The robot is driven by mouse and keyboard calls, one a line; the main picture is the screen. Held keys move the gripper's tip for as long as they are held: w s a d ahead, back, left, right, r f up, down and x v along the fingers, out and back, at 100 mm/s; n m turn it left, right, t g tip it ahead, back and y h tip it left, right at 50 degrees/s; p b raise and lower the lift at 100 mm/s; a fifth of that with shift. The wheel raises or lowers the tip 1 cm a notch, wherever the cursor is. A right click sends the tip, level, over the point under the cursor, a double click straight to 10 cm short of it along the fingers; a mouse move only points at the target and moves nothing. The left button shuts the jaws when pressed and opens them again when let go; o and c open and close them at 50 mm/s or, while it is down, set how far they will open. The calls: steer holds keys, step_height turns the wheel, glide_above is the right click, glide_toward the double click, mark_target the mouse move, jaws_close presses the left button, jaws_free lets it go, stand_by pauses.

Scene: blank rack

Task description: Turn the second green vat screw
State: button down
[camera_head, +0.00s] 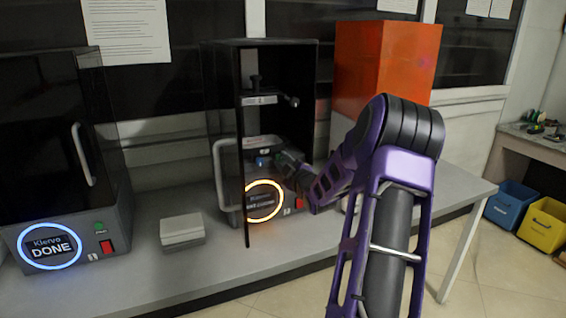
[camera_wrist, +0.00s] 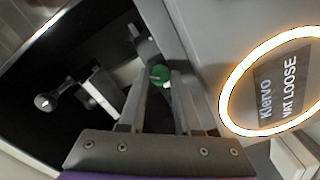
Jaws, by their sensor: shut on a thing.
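The green vat screw (camera_wrist: 160,75) is a small round knob at the upper middle of the wrist view. My gripper (camera_wrist: 158,84) is shut on it, with one finger on each side. In the head view my gripper (camera_head: 280,160) reaches from the right into the open middle printer (camera_head: 224,110). The screw cannot be made out there. The printer's ring-lit display (camera_wrist: 285,88) glows orange and reads "Klervo VAT LOOSE" in the wrist view. Another green screw is not clearly visible.
A closed printer (camera_head: 60,150) at left shows "DONE" in a blue ring. A grey stack (camera_head: 182,229) lies on the bench (camera_head: 150,280) between the printers. An orange box (camera_head: 385,65) stands behind my arm. Blue (camera_head: 510,204) and yellow (camera_head: 541,225) bins are on the floor at right.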

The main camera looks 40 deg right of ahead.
steer(key=m, duration=0.3)
steer(key=shift+m, duration=0.4)
steer(key=m, duration=0.3)
steer(key=shift+m, duration=0.3)
steer(key=m, duration=0.3)
steer(key=shift+m, duration=0.3)
steer(key=m+p, duration=0.1)
steer(key=m, duration=0.2)
steer(key=shift+m, duration=0.3)
steer(key=m+p, duration=0.1)
steer(key=m, duration=0.2)
steer(key=shift+m, duration=0.3)
steer(key=m+p, duration=0.1)
steer(key=m, duration=0.2)
steer(key=shift+m+p, duration=0.35)
steer(key=shift+m, duration=0.05)
steer(key=m+p, duration=0.1)
steer(key=m, duration=0.3)
steer(key=shift+p, duration=0.35)
steer(key=shift+m+p, duration=0.55)
steer(key=shift+m, duration=1.15)
